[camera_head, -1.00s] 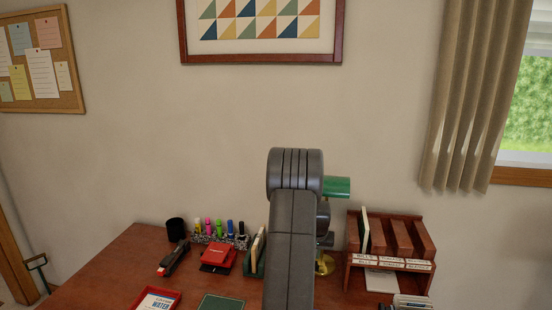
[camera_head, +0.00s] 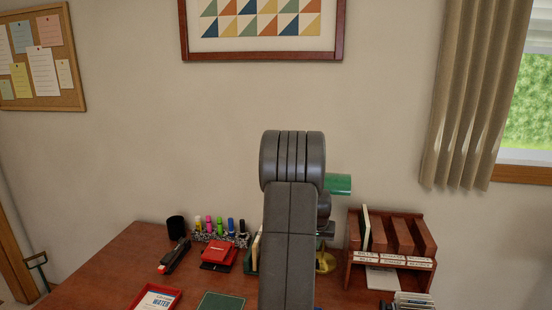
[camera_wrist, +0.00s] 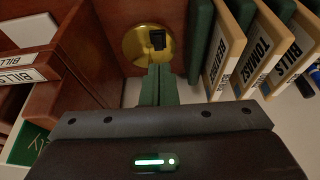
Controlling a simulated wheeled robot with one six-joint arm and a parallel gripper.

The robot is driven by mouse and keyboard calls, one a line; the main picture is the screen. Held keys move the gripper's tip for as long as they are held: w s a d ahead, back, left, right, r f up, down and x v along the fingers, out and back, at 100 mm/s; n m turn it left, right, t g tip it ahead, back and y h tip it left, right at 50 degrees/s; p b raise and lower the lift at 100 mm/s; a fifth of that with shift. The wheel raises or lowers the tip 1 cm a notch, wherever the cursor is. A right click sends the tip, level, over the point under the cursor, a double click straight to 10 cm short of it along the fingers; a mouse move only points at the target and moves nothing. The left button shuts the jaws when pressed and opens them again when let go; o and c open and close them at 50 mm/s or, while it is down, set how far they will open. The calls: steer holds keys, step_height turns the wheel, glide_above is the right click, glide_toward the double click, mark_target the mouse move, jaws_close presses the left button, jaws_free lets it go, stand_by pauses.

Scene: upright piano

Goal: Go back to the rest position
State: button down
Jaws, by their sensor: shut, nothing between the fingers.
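My gripper (camera_wrist: 158,85) shows in the wrist view with its two narrow green fingers together, shut and empty. The fingertips point toward the round brass base (camera_wrist: 143,42) of a lamp; I cannot tell how far apart they are. In the head view my raised dark arm hides most of the gripper. The lamp's green shade (camera_head: 338,184) and brass base (camera_head: 325,262) show just right of my arm.
A wooden sorter (camera_head: 430,240) with labelled slots stands at the right. Labelled wooden-edged dividers (camera_wrist: 265,60) are close on the right in the wrist view. A red box (camera_head: 218,254), stapler (camera_head: 174,256), black cup (camera_head: 176,228) and several markers stand on the desk (camera_head: 115,270).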

steer(key=w+b+x, duration=0.1)
steer(key=x, duration=0.6)
step_height(320, 180, up, 6)
steer(key=s+t, duration=0.1)
steer(key=s, duration=0.1)
steer(key=shift+f+b, duration=0.15)
steer(key=shift+b, duration=0.15)
steer(key=shift+a, duration=0.1)
